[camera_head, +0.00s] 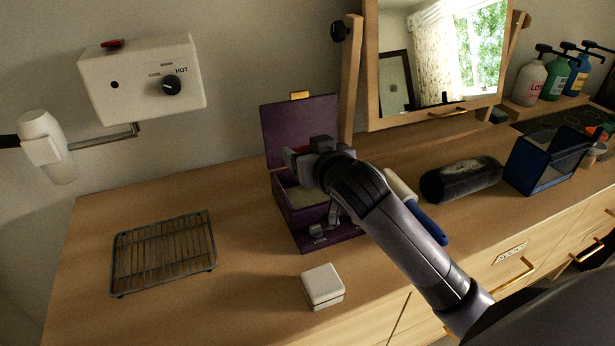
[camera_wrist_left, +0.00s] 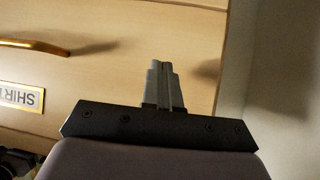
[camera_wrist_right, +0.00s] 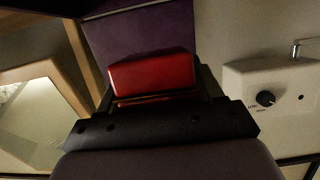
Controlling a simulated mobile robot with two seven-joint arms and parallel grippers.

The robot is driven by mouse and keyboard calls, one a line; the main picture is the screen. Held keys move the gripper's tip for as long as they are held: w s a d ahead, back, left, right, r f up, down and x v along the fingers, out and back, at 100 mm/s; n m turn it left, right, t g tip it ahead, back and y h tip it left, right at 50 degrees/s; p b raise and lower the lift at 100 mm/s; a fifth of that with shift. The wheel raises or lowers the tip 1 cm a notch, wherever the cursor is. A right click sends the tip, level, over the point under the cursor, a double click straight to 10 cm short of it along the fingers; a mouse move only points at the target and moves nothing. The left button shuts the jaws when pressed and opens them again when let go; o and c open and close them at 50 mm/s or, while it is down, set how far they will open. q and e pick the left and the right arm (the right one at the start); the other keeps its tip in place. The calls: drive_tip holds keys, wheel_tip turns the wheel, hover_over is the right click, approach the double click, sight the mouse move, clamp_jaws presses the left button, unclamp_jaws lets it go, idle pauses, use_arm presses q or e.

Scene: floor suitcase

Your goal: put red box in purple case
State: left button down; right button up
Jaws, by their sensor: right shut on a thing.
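The purple case (camera_head: 322,241) stands open on the wooden counter, its lid (camera_head: 300,125) raised at the back. My right gripper (camera_head: 300,160) is over the case's opening, in front of the lid. It is shut on the red box (camera_wrist_right: 152,73), which fills the space between the fingers in the right wrist view. In the head view the gripper hides nearly all of the box. The purple lid (camera_wrist_right: 140,27) shows behind the box in the right wrist view. My left gripper (camera_wrist_left: 165,82) shows only in the left wrist view, its fingers together and empty, facing a drawer front.
A small white box (camera_head: 323,287) lies in front of the case. A wire rack (camera_head: 163,254) is at the left. A blue-handled brush (camera_head: 428,221), a dark roll (camera_head: 461,179) and a blue bin (camera_head: 541,165) lie to the right. A mirror (camera_head: 440,55) stands behind.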

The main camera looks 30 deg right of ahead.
drive_tip(key=shift+f, duration=2.7)
drive_tip(key=shift+f+b, duration=0.5)
drive_tip(key=shift+f, duration=0.15)
drive_tip(key=o, duration=1.1)
drive_tip(key=shift+c, duration=0.2)
drive_tip(key=shift+r, duration=0.15)
